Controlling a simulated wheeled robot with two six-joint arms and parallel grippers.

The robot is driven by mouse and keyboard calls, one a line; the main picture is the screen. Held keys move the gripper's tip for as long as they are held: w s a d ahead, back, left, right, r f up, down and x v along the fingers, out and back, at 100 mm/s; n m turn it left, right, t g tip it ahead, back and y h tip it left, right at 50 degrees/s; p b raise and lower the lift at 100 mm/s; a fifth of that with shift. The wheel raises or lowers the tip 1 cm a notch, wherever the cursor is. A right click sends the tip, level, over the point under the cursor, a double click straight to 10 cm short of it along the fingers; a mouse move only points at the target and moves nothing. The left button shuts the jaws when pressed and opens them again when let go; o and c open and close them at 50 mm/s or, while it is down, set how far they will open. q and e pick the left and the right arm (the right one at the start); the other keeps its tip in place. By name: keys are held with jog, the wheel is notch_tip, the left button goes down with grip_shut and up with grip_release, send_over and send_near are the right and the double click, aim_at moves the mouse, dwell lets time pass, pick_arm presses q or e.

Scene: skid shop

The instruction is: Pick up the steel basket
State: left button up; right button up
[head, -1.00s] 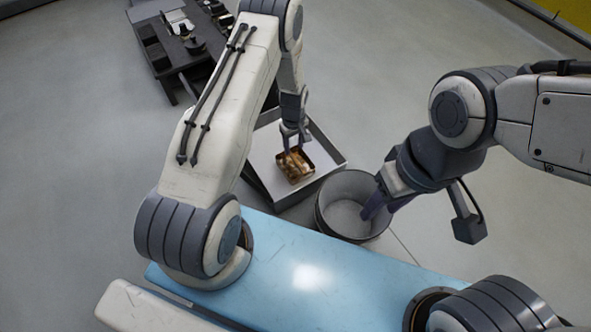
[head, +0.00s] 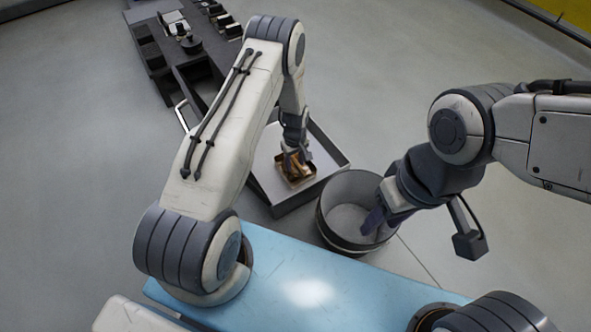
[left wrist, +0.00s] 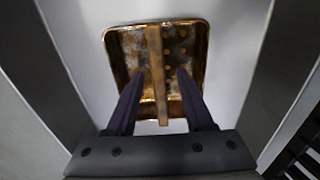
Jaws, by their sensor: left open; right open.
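The basket (head: 306,171) is a shallow, brassy-brown, worn tray with rounded corners and a flat bar handle (left wrist: 156,60) across its middle. It sits in an open, light-floored drawer or box (head: 335,160). My left gripper (head: 291,162) is over the basket from above. In the left wrist view its dark open fingers (left wrist: 160,74) lie on either side of the bar handle, with a gap on both sides. Whether the fingertips touch the basket floor I cannot tell. My right gripper (head: 374,220) is open, with its fingers inside or over a round grey bin.
The round grey bin (head: 325,222) stands close right of the drawer. A dark workbench (head: 150,50) with small items stands at the back left. A blue surface (head: 300,270) lies in front. Grey floor is clear at the far left and back right.

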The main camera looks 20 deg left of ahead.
pick_arm(q)
grip_shut()
jog(key=shift+r, duration=0.15)
notch_tip(320, 180, up, 10)
jog(key=p, duration=0.7)
jog(key=shift+r, duration=0.25)
notch_tip(320, 180, up, 7)
jog(key=p, duration=0.7)
send_over(295, 161)
jog(key=shift+s+r, duration=0.1)
jog(key=shift+r, duration=0.1)
